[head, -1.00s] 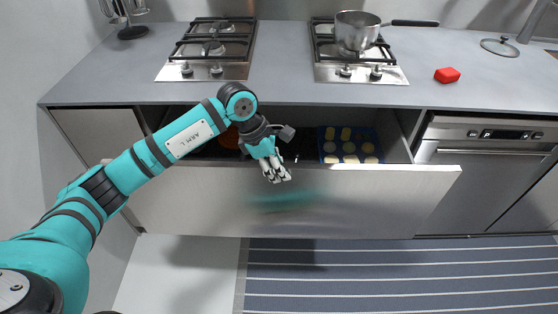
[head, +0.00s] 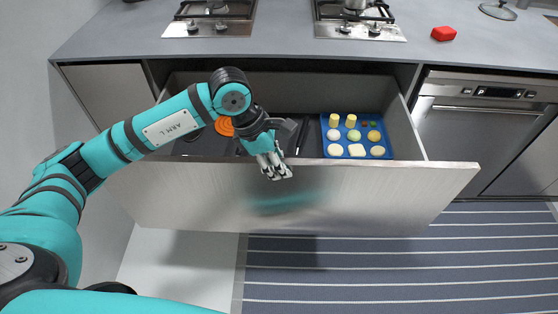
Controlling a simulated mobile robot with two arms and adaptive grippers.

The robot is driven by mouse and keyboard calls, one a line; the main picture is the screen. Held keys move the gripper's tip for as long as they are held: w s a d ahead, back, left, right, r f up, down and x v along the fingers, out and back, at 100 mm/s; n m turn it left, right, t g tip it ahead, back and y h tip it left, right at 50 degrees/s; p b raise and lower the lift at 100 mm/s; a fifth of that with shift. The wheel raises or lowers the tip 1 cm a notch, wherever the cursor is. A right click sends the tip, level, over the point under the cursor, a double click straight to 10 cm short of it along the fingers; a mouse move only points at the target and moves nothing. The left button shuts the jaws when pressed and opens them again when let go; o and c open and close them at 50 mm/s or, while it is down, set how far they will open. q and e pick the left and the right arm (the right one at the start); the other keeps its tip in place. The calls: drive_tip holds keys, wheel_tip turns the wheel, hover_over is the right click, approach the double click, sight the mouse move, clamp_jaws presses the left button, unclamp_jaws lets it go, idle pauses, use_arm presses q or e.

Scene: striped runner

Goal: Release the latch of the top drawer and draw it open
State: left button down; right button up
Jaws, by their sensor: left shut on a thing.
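The top drawer (head: 360,195) under the counter stands well open, its wide pale front pulled out toward me. My left gripper (head: 274,172) is at the top edge of the drawer front, near its middle, shut on that edge. The latch cannot be made out; the gripper may cover it. Inside the drawer lie a blue tray (head: 334,150) with several small round and block-shaped items, and an orange round thing (head: 224,126) partly behind my left arm. My right gripper is not in view.
Two gas hobs (head: 210,28) are set in the grey counter (head: 110,40). A red block (head: 443,34) and a lid (head: 497,10) lie at the right. An oven (head: 475,130) stands right of the drawer. A striped runner (head: 400,270) covers the floor in front.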

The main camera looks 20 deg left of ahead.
use_arm(q)
drive_tip(key=c, duration=1.2)
unclamp_jaws()
drive_tip(key=v, duration=1.2)
drive_tip(key=shift+a, duration=0.1)
drive_tip(key=shift+s, duration=0.1)
